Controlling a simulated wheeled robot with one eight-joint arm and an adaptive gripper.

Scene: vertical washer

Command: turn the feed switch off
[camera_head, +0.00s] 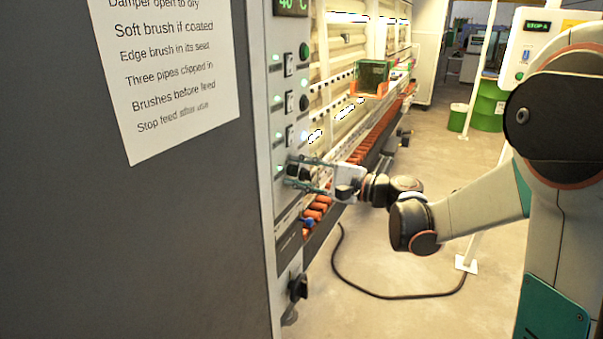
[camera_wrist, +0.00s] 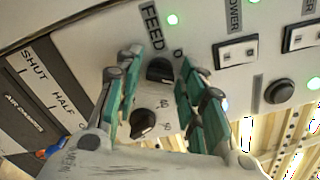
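The feed switch (camera_wrist: 160,70) is a black rotary knob under the label FEED in the wrist view, with a lit green lamp (camera_wrist: 172,19) above it. My gripper (camera_wrist: 161,62) is open, with one teal-padded finger on each side of this knob. Gaps show between the pads and the knob, so I see no grip on it. A second black knob (camera_wrist: 143,122) with a number scale lies lower between the fingers. In the head view my gripper (camera_head: 293,172) is at the panel (camera_head: 283,215), and its fingers partly hide the knobs there.
Rocker switches (camera_wrist: 236,51) and a round black button (camera_wrist: 279,92) sit right of the fingers in the wrist view. The air damper plate (camera_wrist: 30,95) is on the left. A black cable (camera_head: 390,296) lies on the floor. A green drum (camera_head: 488,105) stands behind.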

